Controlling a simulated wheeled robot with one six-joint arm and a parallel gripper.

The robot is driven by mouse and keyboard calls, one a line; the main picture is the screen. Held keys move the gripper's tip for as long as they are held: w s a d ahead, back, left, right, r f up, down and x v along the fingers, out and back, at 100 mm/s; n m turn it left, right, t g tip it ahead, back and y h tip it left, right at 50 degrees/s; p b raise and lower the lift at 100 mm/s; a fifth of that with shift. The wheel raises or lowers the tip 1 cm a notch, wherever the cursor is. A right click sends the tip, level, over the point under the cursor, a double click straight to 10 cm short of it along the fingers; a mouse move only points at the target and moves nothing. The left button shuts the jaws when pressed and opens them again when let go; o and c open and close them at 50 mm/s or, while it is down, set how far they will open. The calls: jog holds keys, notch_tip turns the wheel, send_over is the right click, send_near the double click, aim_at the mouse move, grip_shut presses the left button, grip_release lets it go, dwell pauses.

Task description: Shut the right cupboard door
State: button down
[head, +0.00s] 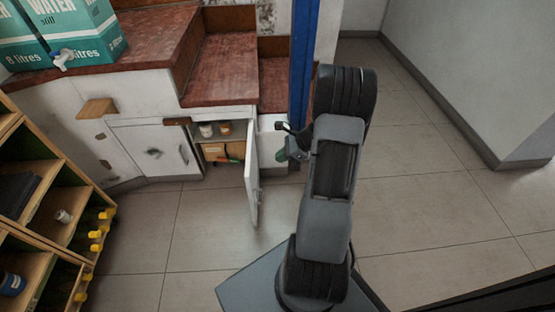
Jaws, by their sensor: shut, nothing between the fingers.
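The right cupboard door (252,179) is a white panel under the red-brown stair steps. It stands wide open and is seen nearly edge-on, swung out toward me from the right side of its opening. The open cupboard (208,143) shows a shelf with small jars and a box with red and green items. My gripper (283,139) is shut and empty, just right of the door near its hinge side. It is small in view and partly hidden by my arm; I cannot tell whether it touches the door.
A closed white door (150,150) is left of the opening. Teal water boxes (75,35) stand on the red-brown top (145,45). A blue post (302,60) rises behind my gripper. Tiled floor (430,190) is clear at right.

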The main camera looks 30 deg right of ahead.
jog(key=w+a+f+b, duration=0.4)
jog(key=w+a+f, duration=0.1)
jog(key=a, duration=0.2)
jog(key=shift+a, duration=0.35)
jog(key=shift+f, duration=0.1)
jog(key=shift+a, duration=0.1)
